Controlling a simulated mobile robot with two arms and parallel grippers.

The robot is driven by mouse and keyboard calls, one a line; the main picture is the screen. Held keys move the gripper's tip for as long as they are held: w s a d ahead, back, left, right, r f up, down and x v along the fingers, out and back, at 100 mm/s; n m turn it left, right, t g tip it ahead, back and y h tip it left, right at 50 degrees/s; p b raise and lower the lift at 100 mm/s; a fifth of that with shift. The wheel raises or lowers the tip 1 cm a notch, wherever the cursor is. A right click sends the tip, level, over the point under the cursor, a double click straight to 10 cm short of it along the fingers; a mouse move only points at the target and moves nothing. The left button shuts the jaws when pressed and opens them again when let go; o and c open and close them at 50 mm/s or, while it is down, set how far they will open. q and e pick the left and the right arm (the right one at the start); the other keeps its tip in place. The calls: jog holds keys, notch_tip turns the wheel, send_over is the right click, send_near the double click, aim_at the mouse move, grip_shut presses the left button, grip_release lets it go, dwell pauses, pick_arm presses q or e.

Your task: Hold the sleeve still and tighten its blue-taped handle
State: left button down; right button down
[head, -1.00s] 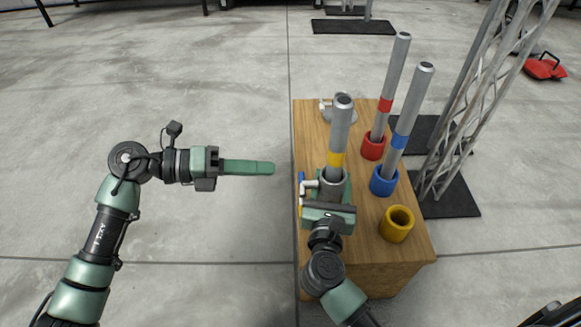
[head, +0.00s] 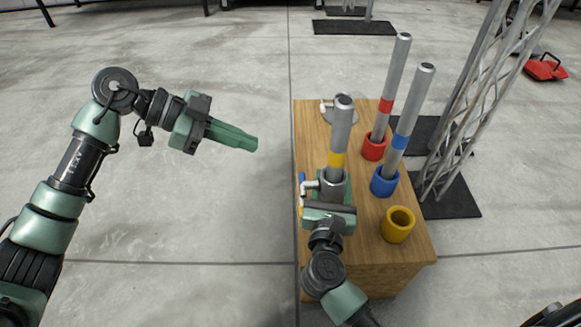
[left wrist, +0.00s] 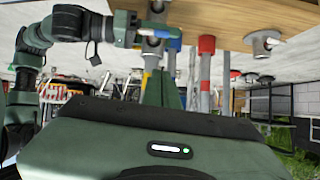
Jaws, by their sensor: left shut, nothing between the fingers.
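The metal sleeve (head: 334,182) stands at the left edge of the wooden box top, with a yellow-banded pole (head: 341,125) upright in it. Its blue-taped handle (head: 302,178) sticks out on the left; it also shows in the left wrist view (left wrist: 174,43). My right gripper (head: 334,188) is shut on the sleeve from the near side, its fingers at the sleeve's sides. My left gripper (head: 254,143) is shut and empty, in the air left of the box, apart from the handle. Its closed fingers point right, slightly down in the picture.
The wooden box (head: 365,245) also bears a red cup (head: 373,148) and a blue cup (head: 384,181) with poles, an empty yellow cup (head: 398,224) and a metal fitting (head: 342,107). A lattice truss (head: 470,110) stands at right. The floor left of the box is clear.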

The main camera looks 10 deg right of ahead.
jog(key=shift+s+a+f, duration=0.1)
jog(key=shift+a+f, duration=0.05)
jog(key=shift+f, duration=0.25)
pick_arm(q)
send_over(309, 185)
jog(key=w+a, duration=0.3)
jog(key=a, duration=0.1)
notch_tip(309, 185, down, 6)
jog(key=shift+d+f+n, duration=0.15)
jog(key=shift+d+f, duration=0.05)
jog(key=shift+f, duration=0.6)
jog(key=shift+d+f+n, duration=0.15)
jog(key=shift+f, duration=0.65)
